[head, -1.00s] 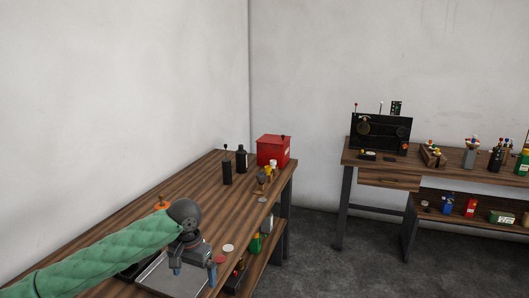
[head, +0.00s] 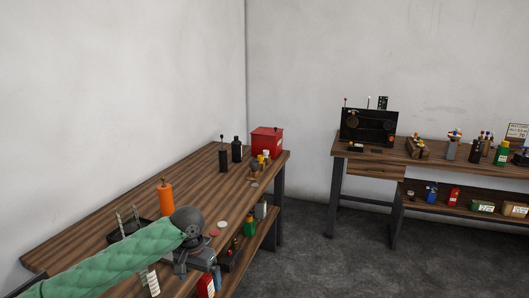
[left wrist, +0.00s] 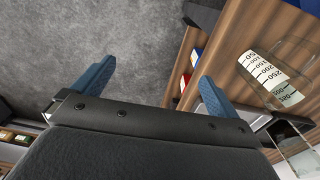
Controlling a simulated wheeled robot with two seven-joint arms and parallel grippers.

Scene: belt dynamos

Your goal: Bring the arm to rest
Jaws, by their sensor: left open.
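My left arm, in a green quilted sleeve, comes in from the lower left in the head view. My left gripper (head: 200,275) is beside the front edge of the near workbench (head: 120,222). In the left wrist view its two blue fingers (left wrist: 152,86) are wide apart with nothing between them. Grey floor shows beyond them, with the bench edge at the right finger. My right gripper is not in view.
An orange bottle (head: 166,198) and a black tray (head: 127,230) stand near the arm. A graduated clear container (left wrist: 268,80) is close to the right finger. A red box (head: 267,141) and dark bottles stand farther back. A second workbench (head: 385,158) is at the right; floor (head: 325,245) between is clear.

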